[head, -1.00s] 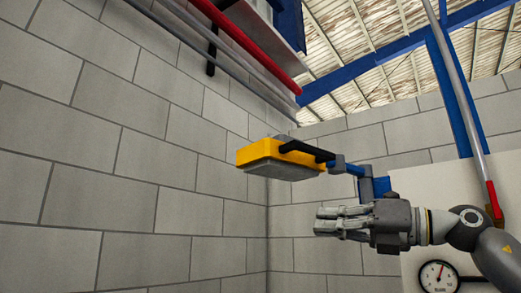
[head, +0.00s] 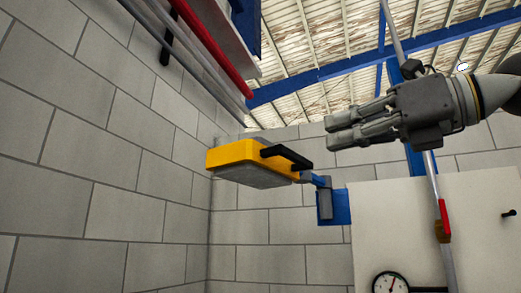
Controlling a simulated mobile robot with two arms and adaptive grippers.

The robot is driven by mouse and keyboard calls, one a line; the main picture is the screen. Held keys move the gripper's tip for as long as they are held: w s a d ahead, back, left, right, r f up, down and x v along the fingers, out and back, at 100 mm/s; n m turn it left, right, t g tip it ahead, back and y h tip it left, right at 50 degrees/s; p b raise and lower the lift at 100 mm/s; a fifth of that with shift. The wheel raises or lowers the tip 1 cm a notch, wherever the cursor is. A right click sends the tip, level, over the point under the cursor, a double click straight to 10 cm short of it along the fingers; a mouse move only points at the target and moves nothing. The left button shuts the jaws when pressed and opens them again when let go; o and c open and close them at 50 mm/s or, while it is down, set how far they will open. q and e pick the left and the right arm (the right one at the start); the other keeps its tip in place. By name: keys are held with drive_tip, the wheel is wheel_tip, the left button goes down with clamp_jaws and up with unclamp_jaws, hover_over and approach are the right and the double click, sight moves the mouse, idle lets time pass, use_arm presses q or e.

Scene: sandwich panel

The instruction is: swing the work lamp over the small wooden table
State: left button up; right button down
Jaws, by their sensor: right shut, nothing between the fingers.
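The work lamp (head: 232,158) is a yellow box with a grey underside and a black handle bar (head: 287,156). It sits on a blue and grey jointed arm (head: 318,181) fixed to a blue wall bracket (head: 334,206). My right gripper (head: 335,132) is shut and empty. In the picture it is above and to the right of the lamp, with its fingers pointing left and a gap between them and the handle. My left gripper is not in view. The small wooden table is not in view.
Grey block walls (head: 110,150) meet in a corner behind the lamp. A white panel (head: 390,220), a gauge (head: 390,284) and a vertical pipe with a red lever (head: 442,212) are at the right. Red and grey pipes (head: 215,50) run along the upper left.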

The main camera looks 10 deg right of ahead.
drive_tip(key=p, duration=0.5)
approach(250, 154)
drive_tip(key=x, duration=0.6)
drive_tip(key=shift+w+a+r, duration=0.1)
drive_tip(key=shift+w+r, duration=0.05)
drive_tip(key=shift+w+a+p, duration=0.3)
drive_tip(key=shift+w+p, duration=0.05)
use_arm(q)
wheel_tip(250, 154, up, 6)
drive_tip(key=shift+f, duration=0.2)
